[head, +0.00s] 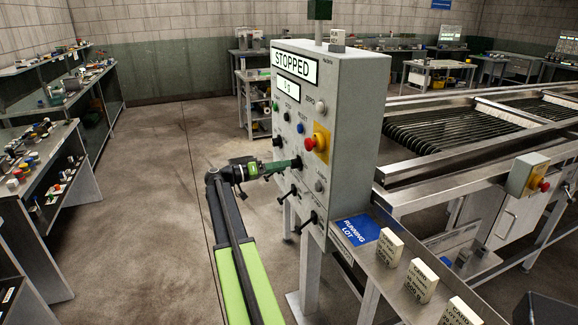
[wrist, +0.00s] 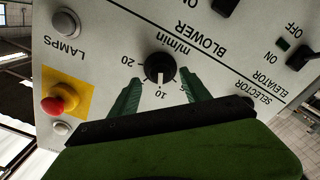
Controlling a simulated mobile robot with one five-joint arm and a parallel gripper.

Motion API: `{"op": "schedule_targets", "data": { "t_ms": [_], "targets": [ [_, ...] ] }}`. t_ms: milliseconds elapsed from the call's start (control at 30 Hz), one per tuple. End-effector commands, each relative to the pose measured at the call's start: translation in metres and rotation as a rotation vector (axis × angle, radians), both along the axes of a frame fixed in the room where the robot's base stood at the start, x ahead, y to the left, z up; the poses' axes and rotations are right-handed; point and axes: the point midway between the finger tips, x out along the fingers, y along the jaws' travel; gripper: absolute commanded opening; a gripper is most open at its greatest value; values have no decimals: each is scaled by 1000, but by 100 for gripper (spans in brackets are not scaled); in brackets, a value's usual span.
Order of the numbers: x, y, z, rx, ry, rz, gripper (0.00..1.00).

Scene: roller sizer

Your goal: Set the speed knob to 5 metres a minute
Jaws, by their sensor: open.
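The speed knob (wrist: 160,67) is round and black with a white pointer line, on the grey control panel (head: 340,110). In the wrist view, which is upside down, it carries the label m/min, with 20 and 10 readable beside it. My gripper (wrist: 161,78) is open, with one green finger on each side of the knob and gaps visible. In the head view my gripper (head: 297,163) is close to the panel face and the knob is not clearly seen.
A red emergency stop (wrist: 62,99) on yellow sits beside the knob, with the lamps button (wrist: 66,22) near it. Blower (wrist: 225,5) and elevator (wrist: 300,57) switches are on the other side. The panel display (head: 296,66) reads STOPPED. Open floor (head: 150,180) lies left.

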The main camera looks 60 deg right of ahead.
Motion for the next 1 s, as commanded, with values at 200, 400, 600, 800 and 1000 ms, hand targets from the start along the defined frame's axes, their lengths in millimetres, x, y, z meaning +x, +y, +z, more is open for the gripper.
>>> {"op": "schedule_targets", "data": {
  "t_ms": [200, 400, 600, 800, 1000],
  "targets": [
    [-16, -22, 0, 0, 0, -1, 55],
    [-18, -25, 0, 0, 0, 0, 55],
    [-18, -24, 0, 1, 0, -1, 44],
    [-18, -24, 0, 0, 0, -1, 17],
    [-18, -32, 0, 0, 0, -4, 0]
  ]
}}
